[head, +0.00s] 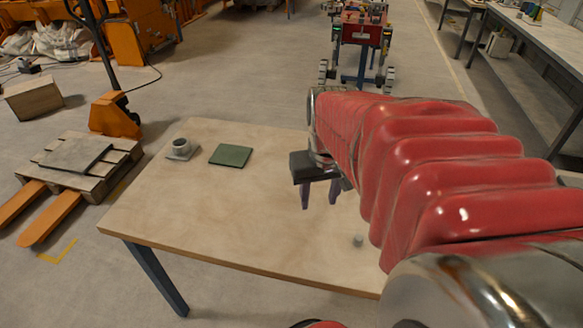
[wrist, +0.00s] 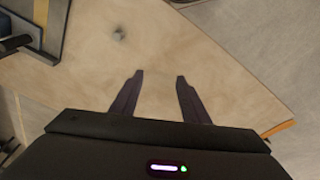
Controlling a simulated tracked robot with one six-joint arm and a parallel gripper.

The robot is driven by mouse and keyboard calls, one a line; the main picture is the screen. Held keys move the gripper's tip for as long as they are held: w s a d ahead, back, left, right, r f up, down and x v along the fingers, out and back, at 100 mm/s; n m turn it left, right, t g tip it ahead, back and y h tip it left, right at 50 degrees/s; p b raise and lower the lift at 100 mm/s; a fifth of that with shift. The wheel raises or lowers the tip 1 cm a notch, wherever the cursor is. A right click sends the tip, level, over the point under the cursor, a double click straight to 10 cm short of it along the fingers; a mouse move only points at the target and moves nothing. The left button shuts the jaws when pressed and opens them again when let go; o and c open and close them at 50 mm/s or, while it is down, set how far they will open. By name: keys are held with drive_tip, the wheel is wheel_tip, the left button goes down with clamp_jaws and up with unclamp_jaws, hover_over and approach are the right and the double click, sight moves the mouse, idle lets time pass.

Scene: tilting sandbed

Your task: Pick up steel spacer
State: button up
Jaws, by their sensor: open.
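A small grey cylinder (head: 358,240), which looks like the steel spacer, stands on the wooden table (head: 230,225) near its front edge. In the wrist view it is a small blurred grey spot (wrist: 119,33), beyond the fingertips and to their left. My gripper (head: 319,197) is open and empty above the table, fingers pointing down. In the head view it is to the left of the small cylinder and farther back. Both fingers show apart in the wrist view (wrist: 160,76), with bare table between them.
A grey ring-like part (head: 181,146) on a square base and a green square plate (head: 230,155) sit at the table's back left. The table's middle is clear. A pallet (head: 80,158) on an orange pallet truck stands left of the table.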

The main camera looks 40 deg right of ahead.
drive_tip(key=s+d+f+m, duration=0.1)
drive_tip(key=s+d+f, duration=0.1)
drive_tip(key=d, duration=0.4)
drive_tip(key=s+d+f+m+g+y, duration=0.1)
drive_tip(key=s+d+f, duration=0.2)
drive_tip(key=d, duration=0.3)
drive_tip(key=shift+s+f+m+g, duration=0.15)
drive_tip(key=shift+f+m+g, duration=0.15)
drive_tip(key=shift+f+m, duration=0.1)
drive_tip(key=shift+d, duration=0.1)
hover_over(359, 236)
drive_tip(key=shift+s+f, duration=0.15)
drive_tip(key=shift+f, duration=4.1)
drive_tip(key=shift+f, duration=2.6)
drive_tip(key=shift+c, duration=0.5)
clamp_jaws()
